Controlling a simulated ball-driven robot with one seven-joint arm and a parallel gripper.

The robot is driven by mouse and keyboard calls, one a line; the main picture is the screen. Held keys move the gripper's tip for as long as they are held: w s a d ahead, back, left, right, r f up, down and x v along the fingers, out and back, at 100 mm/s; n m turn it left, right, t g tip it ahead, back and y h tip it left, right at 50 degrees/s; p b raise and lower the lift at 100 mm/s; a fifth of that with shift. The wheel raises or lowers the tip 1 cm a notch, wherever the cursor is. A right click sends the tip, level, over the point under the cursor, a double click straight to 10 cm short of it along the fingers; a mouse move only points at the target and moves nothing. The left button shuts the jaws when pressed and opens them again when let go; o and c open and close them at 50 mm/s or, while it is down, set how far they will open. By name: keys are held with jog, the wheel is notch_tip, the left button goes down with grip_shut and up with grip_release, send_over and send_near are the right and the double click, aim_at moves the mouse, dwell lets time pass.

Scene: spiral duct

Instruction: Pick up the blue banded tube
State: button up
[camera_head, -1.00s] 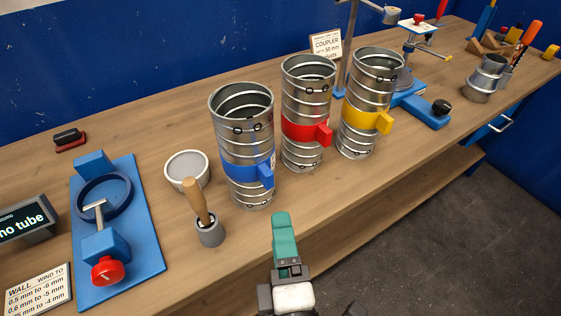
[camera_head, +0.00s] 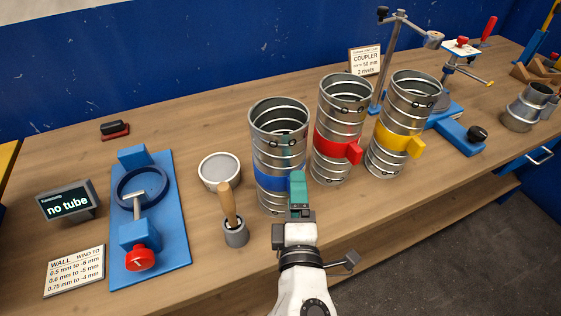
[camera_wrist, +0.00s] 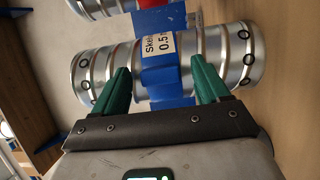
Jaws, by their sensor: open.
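The blue banded tube (camera_head: 279,153) is a ribbed metal cylinder with a blue band, standing upright on the workbench. In the wrist view the blue banded tube (camera_wrist: 98,77) lies across the picture, with a white label on its blue band. My gripper (camera_head: 298,188) is at the tube's front side, over the blue tab. In the wrist view my gripper (camera_wrist: 160,80) is open, its two green fingers on either side of the blue band. I cannot tell whether the fingers touch the tube. The gripper hides part of the band and tab in the head view.
A red banded tube (camera_head: 341,105) and a yellow banded tube (camera_head: 411,95) stand close at the right. At the left are a wooden-handled tool in a grey cup (camera_head: 236,235), a round dish (camera_head: 219,166) and a blue fixture (camera_head: 170,215). The bench front edge is near.

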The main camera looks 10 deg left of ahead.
grip_shut()
dwell(0.7)
